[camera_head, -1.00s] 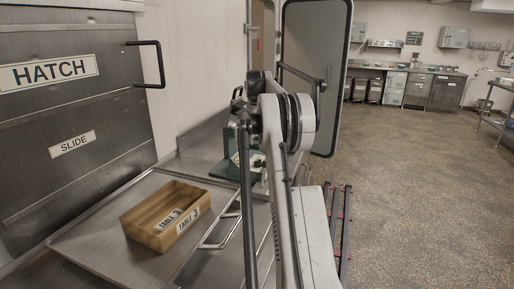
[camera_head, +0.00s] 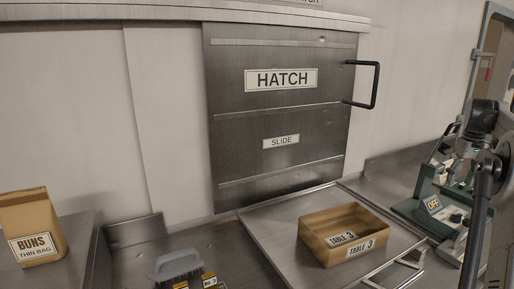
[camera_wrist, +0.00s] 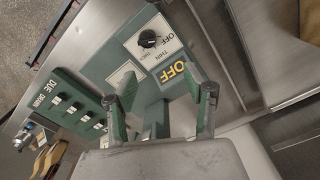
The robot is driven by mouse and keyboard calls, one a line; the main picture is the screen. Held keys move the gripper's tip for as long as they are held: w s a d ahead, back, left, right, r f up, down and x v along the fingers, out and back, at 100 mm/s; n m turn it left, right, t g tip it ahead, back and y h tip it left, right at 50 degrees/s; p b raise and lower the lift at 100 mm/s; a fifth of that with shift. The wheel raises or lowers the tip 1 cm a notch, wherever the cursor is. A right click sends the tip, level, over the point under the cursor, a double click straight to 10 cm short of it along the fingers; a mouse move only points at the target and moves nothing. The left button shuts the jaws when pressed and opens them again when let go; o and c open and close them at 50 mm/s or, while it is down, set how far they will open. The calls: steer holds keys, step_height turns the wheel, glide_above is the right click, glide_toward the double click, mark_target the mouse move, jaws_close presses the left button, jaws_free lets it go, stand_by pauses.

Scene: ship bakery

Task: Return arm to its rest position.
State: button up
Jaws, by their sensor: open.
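My gripper (camera_wrist: 160,105) is open and empty in the wrist view, its two fingers apart over a green control box (camera_wrist: 125,55) with a black knob and an OFF label. My arm (camera_head: 484,175) shows at the right edge of the head view, above the green equipment (camera_head: 432,212). The gripper's fingers are not clear in the head view. I cannot tell whether the fingers touch the box.
A closed steel hatch (camera_head: 285,112) with a black handle (camera_head: 374,85) is on the wall. A tan box (camera_head: 312,240) labelled TABLE 3 sits on a steel tray (camera_head: 262,225). A BUNS bag (camera_head: 30,215) and a brush (camera_head: 176,264) are at left.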

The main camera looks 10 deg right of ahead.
steer(key=s+a+r+t, duration=0.1)
steer(key=a+r, duration=0.2)
steer(key=a, duration=0.8)
steer(key=s+a+r+n+t+h, duration=0.1)
steer(key=a+r, duration=0.2)
steer(key=a, duration=0.9)
steer(key=s+a+r+t, duration=0.1)
steer(key=a+r, duration=0.3)
steer(key=a, duration=0.7)
steer(key=s+a+f+t, duration=0.1)
steer(key=s+a+f, duration=0.3)
steer(key=s+a, duration=0.3)
steer(key=s+a+f+t, duration=0.1)
steer(key=s+a+f, duration=0.4)
steer(key=s+a, duration=0.3)
steer(key=s+a+f+n+t+y, duration=0.1)
steer(key=s+a+f, duration=0.4)
steer(key=s+a, duration=0.3)
steer(key=shift+s+a+t, duration=0.25)
steer(key=shift+a+t, duration=0.15)
steer(key=shift+a, duration=0.85)
